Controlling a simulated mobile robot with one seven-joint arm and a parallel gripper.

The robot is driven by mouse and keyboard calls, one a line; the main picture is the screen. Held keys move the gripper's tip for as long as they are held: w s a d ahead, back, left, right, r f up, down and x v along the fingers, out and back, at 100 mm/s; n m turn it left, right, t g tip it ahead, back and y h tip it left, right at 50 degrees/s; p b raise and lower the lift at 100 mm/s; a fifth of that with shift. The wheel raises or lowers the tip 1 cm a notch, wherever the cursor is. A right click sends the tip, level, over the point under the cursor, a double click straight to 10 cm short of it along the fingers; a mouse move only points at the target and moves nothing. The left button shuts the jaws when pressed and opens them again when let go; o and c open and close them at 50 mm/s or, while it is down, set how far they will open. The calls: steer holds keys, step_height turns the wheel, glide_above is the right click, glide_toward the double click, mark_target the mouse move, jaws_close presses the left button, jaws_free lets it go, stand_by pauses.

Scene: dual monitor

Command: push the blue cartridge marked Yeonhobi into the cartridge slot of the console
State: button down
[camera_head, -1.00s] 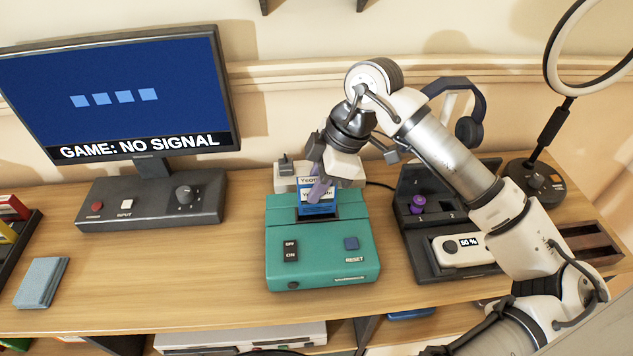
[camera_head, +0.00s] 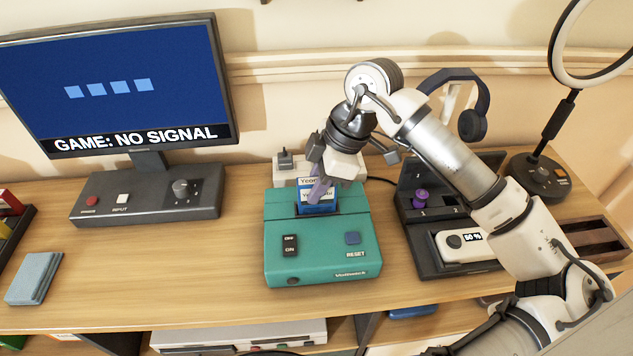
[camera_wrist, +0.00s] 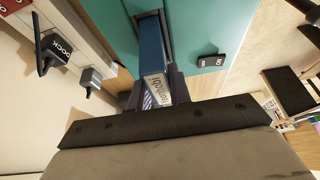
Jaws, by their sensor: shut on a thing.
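The blue cartridge (camera_head: 318,204) with a white label stands upright at the slot of the teal console (camera_head: 322,260). Its label is partly covered by my gripper (camera_head: 318,188). My gripper is shut on the cartridge from above, with its purple fingers on the cartridge's sides. In the wrist view the blue cartridge (camera_wrist: 154,56) runs from between the fingers into the dark slot (camera_wrist: 166,22) of the console (camera_wrist: 108,28). How deep its lower end sits is hard to tell.
A monitor (camera_head: 120,90) reading "GAME: NO SIGNAL" stands at the left above an input switch box (camera_head: 150,195). A dark dock (camera_head: 440,255) with a white handheld controller (camera_head: 470,245) is right of the console. A white switch unit (camera_head: 290,172) sits behind the console.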

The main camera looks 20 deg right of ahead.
steer(key=shift+f+b, duration=0.75)
steer(key=shift+f, duration=0.05)
steer(key=c, duration=1.2)
jaws_free()
steer(key=v, duration=1.4)
steer(key=shift+s+f, duration=0.1)
steer(key=shift+f, duration=0.05)
